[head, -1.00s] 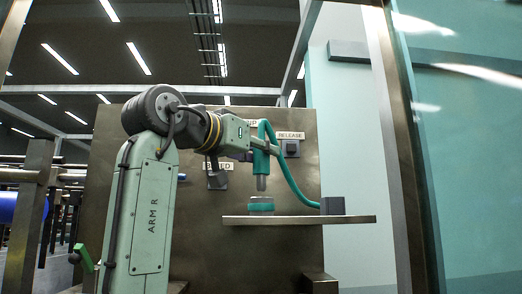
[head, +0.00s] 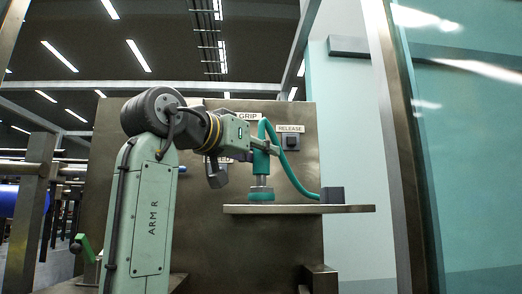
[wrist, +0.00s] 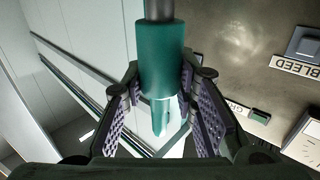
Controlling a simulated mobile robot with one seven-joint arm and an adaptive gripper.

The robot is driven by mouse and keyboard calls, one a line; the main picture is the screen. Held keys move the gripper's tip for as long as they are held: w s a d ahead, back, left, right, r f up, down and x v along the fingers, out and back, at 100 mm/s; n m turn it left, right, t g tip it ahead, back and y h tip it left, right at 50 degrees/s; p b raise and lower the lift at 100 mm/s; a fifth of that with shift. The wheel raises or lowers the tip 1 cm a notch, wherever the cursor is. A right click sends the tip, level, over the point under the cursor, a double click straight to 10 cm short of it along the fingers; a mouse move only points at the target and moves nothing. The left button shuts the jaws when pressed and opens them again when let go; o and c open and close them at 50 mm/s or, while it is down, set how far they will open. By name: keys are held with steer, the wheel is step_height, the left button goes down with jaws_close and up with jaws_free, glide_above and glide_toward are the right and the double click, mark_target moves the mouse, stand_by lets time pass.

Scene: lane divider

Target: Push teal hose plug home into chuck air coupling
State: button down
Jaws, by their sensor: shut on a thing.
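The teal hose plug (head: 261,162) is held upright above the shelf, its grey metal nose pointing down. My gripper (head: 264,148) is shut on its teal body. In the wrist view, the plug (wrist: 161,55) lies between the ridged pads of my gripper (wrist: 162,75), with the grey nose at the top edge. The chuck air coupling (head: 261,196), a short teal-and-grey piece on the shelf, stands directly below. The nose appears to meet the coupling's top; how deep it sits is hidden.
The coupling stands on a thin shelf (head: 300,210) beside a dark block (head: 332,195). A teal hose (head: 290,172) loops from the plug to that block. Behind is a brown panel (head: 215,240) with a RELEASE button (head: 290,142). A glass pane (head: 470,150) stands at right.

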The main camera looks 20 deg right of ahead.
steer(key=shift+f+b, duration=0.7)
steer(key=shift+f, duration=0.4)
steer(key=c, duration=1.2)
jaws_free()
steer(key=v, duration=1.2)
